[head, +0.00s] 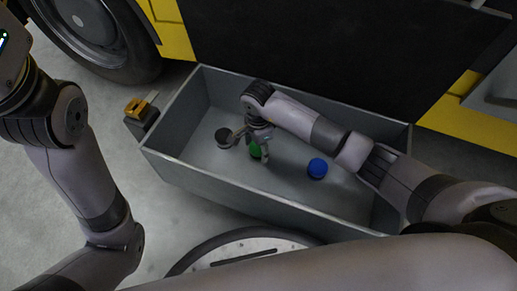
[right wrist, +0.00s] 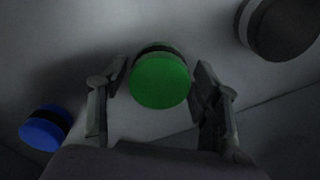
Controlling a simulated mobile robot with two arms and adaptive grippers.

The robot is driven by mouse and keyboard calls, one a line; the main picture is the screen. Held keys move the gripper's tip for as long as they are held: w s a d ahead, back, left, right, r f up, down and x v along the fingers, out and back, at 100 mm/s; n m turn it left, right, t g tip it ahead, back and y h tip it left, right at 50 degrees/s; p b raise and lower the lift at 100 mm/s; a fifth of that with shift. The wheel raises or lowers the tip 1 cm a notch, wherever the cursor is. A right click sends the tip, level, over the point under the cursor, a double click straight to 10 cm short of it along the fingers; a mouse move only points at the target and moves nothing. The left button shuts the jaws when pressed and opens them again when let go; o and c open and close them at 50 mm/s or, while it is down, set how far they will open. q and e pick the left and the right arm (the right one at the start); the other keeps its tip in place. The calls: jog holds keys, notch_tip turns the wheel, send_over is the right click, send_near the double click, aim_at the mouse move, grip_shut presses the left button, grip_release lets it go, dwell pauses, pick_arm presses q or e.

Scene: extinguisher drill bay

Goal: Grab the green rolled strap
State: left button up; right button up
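The green rolled strap (right wrist: 160,80) lies on the floor of the grey open bin, a round green roll with a dark band. In the head view the green strap (head: 255,151) is partly hidden by my right gripper (head: 253,150). In the right wrist view my right gripper (right wrist: 160,105) is open, with one finger on each side of the green strap and visible gaps between. My left arm shows at the left of the head view, but its gripper is out of frame.
A blue roll (head: 317,168) lies to the right in the bin (head: 240,193), and a dark grey roll (head: 224,138) to the left. The bin walls surround them. A small orange-topped block (head: 139,112) stands outside, near a wheeled yellow vehicle (head: 170,30).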

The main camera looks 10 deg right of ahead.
jog(key=c, duration=1)
jog(key=shift+r, duration=0.1)
